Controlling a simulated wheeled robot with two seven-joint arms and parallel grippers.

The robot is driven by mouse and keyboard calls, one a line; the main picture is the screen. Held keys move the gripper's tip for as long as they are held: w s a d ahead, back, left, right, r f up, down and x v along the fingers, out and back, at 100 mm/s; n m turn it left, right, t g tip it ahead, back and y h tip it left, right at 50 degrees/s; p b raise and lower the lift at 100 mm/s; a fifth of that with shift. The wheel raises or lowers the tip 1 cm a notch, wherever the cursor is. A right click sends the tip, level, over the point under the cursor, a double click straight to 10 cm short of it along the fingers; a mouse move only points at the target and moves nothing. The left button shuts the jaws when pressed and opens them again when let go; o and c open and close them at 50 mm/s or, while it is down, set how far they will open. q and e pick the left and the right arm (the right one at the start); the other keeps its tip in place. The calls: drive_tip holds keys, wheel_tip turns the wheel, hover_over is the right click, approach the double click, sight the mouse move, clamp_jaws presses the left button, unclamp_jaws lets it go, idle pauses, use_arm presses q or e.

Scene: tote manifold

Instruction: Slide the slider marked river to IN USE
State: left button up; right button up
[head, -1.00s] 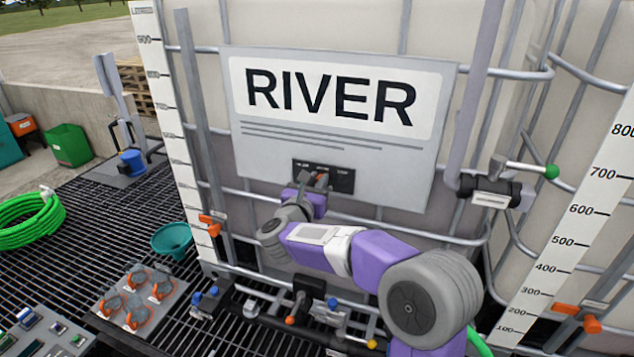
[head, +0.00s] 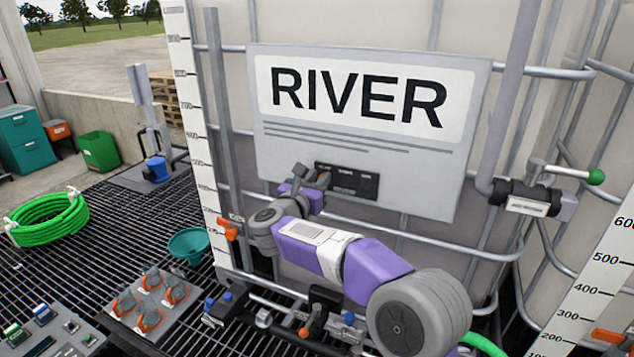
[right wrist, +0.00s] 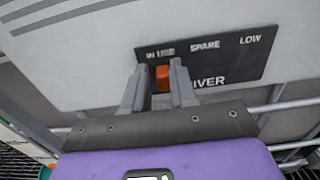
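The grey RIVER board (head: 300,145) hangs on the tank cage in the head view. Its black slider plate (head: 350,183) also shows in the right wrist view (right wrist: 225,66), with the labels IN USE, SPARE and LOW. The orange slider knob (right wrist: 163,78) is under IN USE, at the plate's left end. My right gripper (head: 312,177) is at the plate's left end. In the right wrist view its fingers (right wrist: 160,82) stand on either side of the knob; the right finger looks against it, with a small gap at the left. My left gripper is out of view.
Cage bars (head: 400,232) run below the board. A valve with a green-tipped handle (head: 595,177) is at the right. A funnel (head: 188,243), a tray of orange-and-grey clamps (head: 152,300) and a coiled green hose (head: 45,220) lie on the grating at the left.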

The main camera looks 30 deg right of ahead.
drive_tip(key=shift+o, duration=1.4)
drive_tip(key=shift+w, duration=0.15)
drive_tip(key=shift+a, duration=0.1)
drive_tip(key=b+v, duration=0.2)
drive_tip(key=v, duration=0.5)
drive_tip(key=shift+s+a, duration=0.2)
drive_tip(key=shift+s, duration=0.05)
